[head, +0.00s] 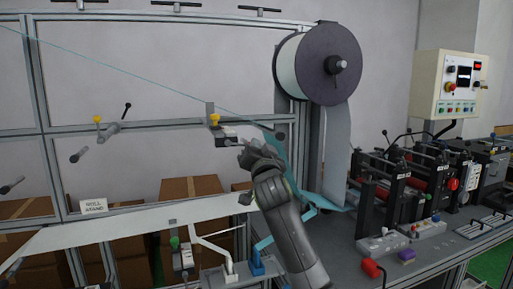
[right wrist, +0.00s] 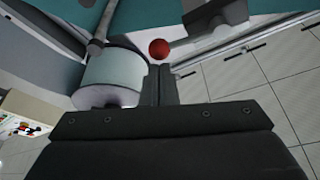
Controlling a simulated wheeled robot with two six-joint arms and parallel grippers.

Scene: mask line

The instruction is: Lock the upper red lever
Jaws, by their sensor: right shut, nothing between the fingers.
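A round red knob (right wrist: 160,48) shows in the right wrist view, just beyond the fingertips, beside a grey bracket-like part (right wrist: 214,20). I cannot tell whether the fingers touch it. My right gripper (right wrist: 161,72) is shut and empty, its two fingers pressed together. In the head view my right gripper (head: 243,151) is raised in front of the frame, close to a small grey mechanism (head: 225,136) with a yellow knob (head: 215,119) above it. The red knob is not discernible there; the gripper may hide it. My left gripper is out of view.
A large roll (head: 318,65) hangs on the frame right of my gripper; it also shows in the right wrist view (right wrist: 112,75). A machine with black stands (head: 385,195) and another red knob (head: 371,268) stand on the right bench. Cardboard boxes (head: 190,188) sit behind.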

